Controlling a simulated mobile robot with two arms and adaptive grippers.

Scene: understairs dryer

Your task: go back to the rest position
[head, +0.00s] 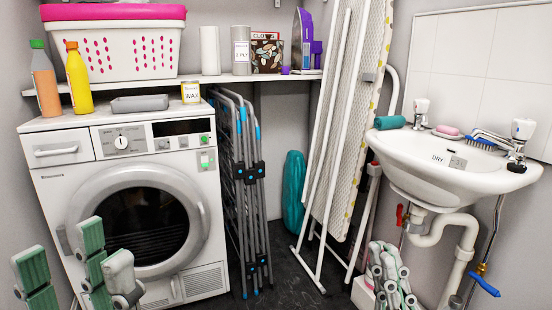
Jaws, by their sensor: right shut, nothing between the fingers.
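My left gripper (76,270) shows at the lower left, in front of the white dryer (62,195). Its green-padded fingers stand apart with an empty gap between them. My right gripper (391,272) shows at the bottom right of centre, below and left of the white sink (420,152). Its fingers are drawn together with nothing held. Both grippers point up and away into the alcove, and the lower parts of both are cut off by the picture's bottom edge.
Folded drying racks (243,185) stand right of the dryer. An ironing board (352,130) leans beside the sink. Bottles (78,80) and a grey tray (140,103) stand on the dryer. A laundry basket (112,45) sits on the shelf. Dark floor (290,275) shows clear between the grippers.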

